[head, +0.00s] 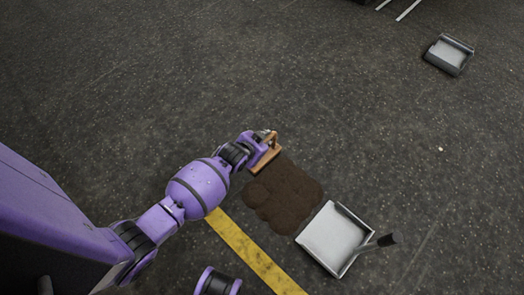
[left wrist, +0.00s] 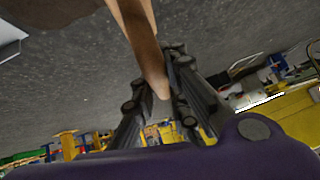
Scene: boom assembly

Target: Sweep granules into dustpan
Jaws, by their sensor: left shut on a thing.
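A patch of brown granules (head: 285,194) lies on the dark floor in the head view. A grey-white dustpan (head: 333,240) with a dark handle lies just right of and below the patch, its edge close to the granules. My left gripper (head: 266,139) is at the upper left edge of the patch. It is shut on a wooden brush (head: 264,160), whose lower part is by the granules. In the left wrist view the brush's wooden handle (left wrist: 148,50) sits between the fingers. The granules show at the top left (left wrist: 40,10). My right gripper is not in view.
A second dustpan (head: 449,54) lies far off at the upper right. A yellow floor stripe (head: 250,254) runs below the granules. The floor around is mostly clear. Blurred yellow equipment shows in the left wrist view's background.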

